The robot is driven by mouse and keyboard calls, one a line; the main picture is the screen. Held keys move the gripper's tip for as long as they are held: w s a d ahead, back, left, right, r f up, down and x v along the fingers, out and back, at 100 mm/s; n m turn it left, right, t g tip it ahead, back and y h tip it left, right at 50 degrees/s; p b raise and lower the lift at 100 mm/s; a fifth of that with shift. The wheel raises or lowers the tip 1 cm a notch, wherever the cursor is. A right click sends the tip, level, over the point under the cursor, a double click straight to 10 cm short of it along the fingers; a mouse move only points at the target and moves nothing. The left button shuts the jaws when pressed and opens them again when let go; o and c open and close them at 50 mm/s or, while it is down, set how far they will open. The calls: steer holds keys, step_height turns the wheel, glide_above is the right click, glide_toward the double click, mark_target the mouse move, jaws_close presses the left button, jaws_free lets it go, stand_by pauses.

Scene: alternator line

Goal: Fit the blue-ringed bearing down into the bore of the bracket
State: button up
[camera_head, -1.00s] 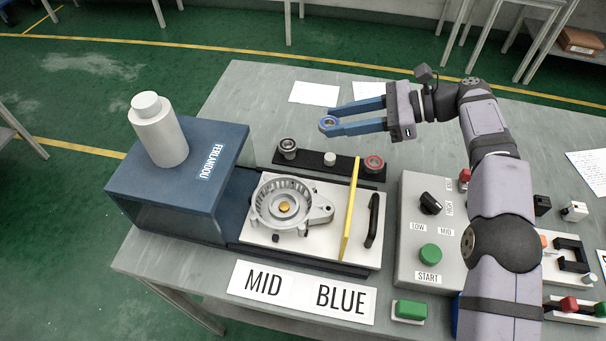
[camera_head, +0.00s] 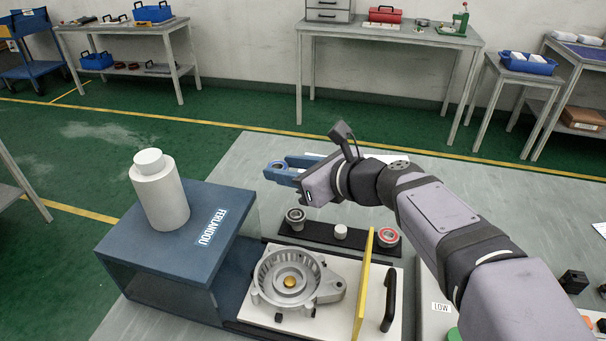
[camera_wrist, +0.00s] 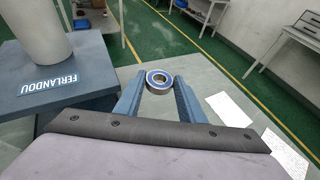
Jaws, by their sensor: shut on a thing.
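The blue-ringed bearing (camera_head: 278,167) is held between the fingertips of my gripper (camera_head: 280,170). In the wrist view the bearing (camera_wrist: 159,81) shows its blue ring and open centre, with one blue finger on each side. My gripper is shut on it, above the table and behind the bracket. The silver bracket (camera_head: 331,290) lies on a white plate, with its round finned bore facing up. A gold-coloured disc (camera_head: 290,282) shows at the centre of the bore. The bearing is well apart from the bracket.
A black strip (camera_head: 318,232) behind the bracket holds a dark-ringed bearing (camera_head: 295,217), a white peg (camera_head: 340,232) and a red-ringed bearing (camera_head: 387,238). A yellow panel (camera_head: 362,300) stands right of the bracket. A blue press housing (camera_head: 150,240) with a white cylinder (camera_head: 160,195) stands left.

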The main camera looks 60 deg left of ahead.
steer(key=s+d+f+m+t+b, duration=0.3)
steer(key=s+d+m+t+b, duration=0.15)
steer(key=d, duration=0.25)
steer(key=m+t, duration=0.2)
steer(key=t, duration=0.1)
glide_above(293, 295)
steer(key=f, duration=0.2)
steer(key=shift+w+a+r+n, duration=0.1)
steer(key=shift+a+n, duration=0.15)
steer(key=shift+f+b, duration=0.3)
steer(key=shift+b, duration=0.1)
steer(key=shift+f+b, duration=2.35)
steer(key=shift+f, duration=0.1)
steer(key=shift+f+b, duration=0.45)
steer(key=shift+b, duration=0.1)
steer(key=o, duration=1.2)
steer(key=shift+g, duration=0.25)
step_height(293, 295, up, 10)
steer(key=p, duration=0.8)
